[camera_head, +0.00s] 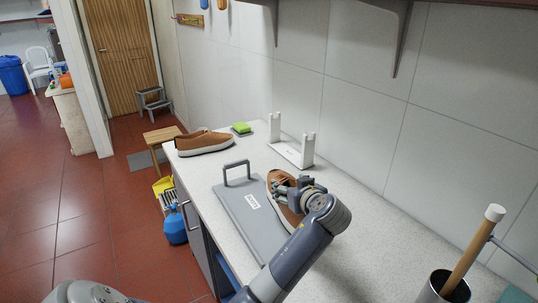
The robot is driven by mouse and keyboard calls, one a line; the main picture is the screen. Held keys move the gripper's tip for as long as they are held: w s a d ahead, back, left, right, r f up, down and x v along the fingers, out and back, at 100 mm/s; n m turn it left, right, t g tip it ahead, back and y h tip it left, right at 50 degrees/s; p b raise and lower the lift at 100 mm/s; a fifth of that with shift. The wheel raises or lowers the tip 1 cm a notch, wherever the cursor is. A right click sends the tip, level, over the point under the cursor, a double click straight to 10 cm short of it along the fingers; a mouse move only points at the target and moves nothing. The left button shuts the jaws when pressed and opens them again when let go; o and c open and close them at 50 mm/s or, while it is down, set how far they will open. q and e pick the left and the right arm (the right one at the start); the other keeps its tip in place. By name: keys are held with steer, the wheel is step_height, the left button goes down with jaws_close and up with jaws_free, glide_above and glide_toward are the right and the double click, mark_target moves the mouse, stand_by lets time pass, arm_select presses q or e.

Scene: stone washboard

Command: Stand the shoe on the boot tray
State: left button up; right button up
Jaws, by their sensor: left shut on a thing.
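A brown shoe with a pale sole (276,183) is at my left gripper (283,187), which is shut on it. The gripper and wrist hide part of this shoe. It is beside or over the right edge of a flat grey tray (235,205), which has a raised handle and a white label and looks like the boot tray. I cannot tell whether the shoe touches the tray or the counter. A second brown shoe (205,143) lies sole down at the far left end of the counter. My right gripper is not in view.
A white two-post stand (291,153) is behind the tray, and a green sponge (241,128) is near the far end of the pale counter (375,250). A metal container (442,290) with a wooden-handled tool stands at the lower right. Wall shelf brackets hang above.

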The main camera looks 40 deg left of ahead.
arm_select(q)
steer(key=a+r+n+g+p, duration=0.1)
steer(key=a, duration=0.1)
steer(key=a+n+g+y+p, duration=0.1)
steer(key=a+p, duration=0.1)
steer(key=a+r+n+g+p, duration=0.1)
steer(key=a, duration=0.1)
steer(key=shift+s+r+p, duration=0.35)
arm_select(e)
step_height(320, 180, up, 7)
arm_select(q)
step_height(320, 180, down, 10)
steer(key=a+g+b, duration=0.1)
steer(key=b, duration=0.5)
steer(key=shift+s+n+y+b, duration=0.15)
steer(key=shift+n+y+b, duration=0.15)
steer(key=shift+b, duration=0.05)
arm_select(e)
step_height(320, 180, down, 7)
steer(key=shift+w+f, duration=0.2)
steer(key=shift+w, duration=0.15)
arm_select(q)
steer(key=o, duration=1.7)
steer(key=shift+f, duration=0.1)
steer(key=v, duration=1.2)
steer(key=shift+s, duration=0.1)
